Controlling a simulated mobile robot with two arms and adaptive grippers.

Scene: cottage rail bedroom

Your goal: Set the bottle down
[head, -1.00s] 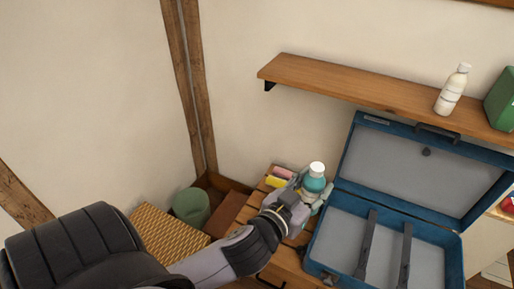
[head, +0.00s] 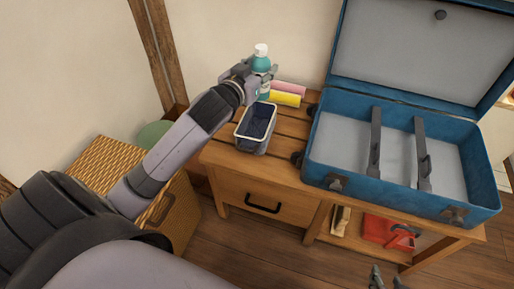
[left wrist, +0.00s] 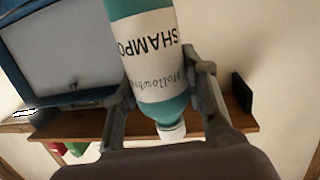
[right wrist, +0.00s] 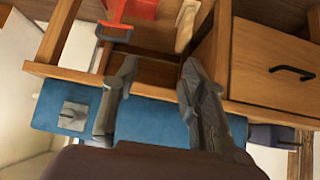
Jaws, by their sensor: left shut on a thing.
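The bottle (head: 262,64) is teal with a white cap and stands upright at the back left of the wooden bench (head: 222,157). My left gripper (head: 262,78) is shut around it. In the left wrist view the bottle (left wrist: 150,62) shows a white label reading "SHAMPO…", upside down, between the two fingers. I cannot tell whether its base touches the bench top. My right gripper (right wrist: 155,85) is open and empty, low in front of the bench; its fingertips show at the bottom of the head view (head: 386,277).
An open dark bin with a pale rim (head: 243,136) sits in front of the bottle. Yellow (head: 285,99) and pink (head: 290,89) rolls lie beside it. An open blue suitcase (head: 320,170) fills the right side. A wicker basket (head: 98,160) stands left.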

